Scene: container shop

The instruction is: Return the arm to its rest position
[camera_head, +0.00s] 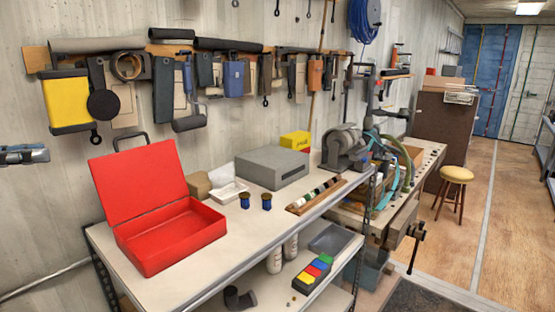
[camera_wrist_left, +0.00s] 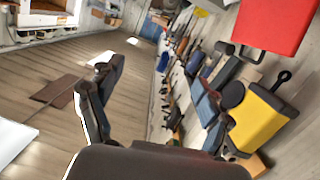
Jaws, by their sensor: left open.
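My left gripper (camera_head: 24,154) shows at the left edge of the head view, in the air in front of the plank wall. It is left of the open red toolbox (camera_head: 175,238) and below the yellow bin (camera_head: 66,101), apart from both. In the left wrist view its two dark fingers (camera_wrist_left: 158,92) are spread with nothing between them. Most of the left arm is outside the head view. My right gripper is in neither view.
The workbench (camera_head: 235,240) carries a grey box (camera_head: 272,168), two small blue spools and a bench grinder (camera_head: 343,147). Tools hang along the wall rail above. A yellow stool (camera_head: 456,174) stands on the wooden floor at right, with free floor around it.

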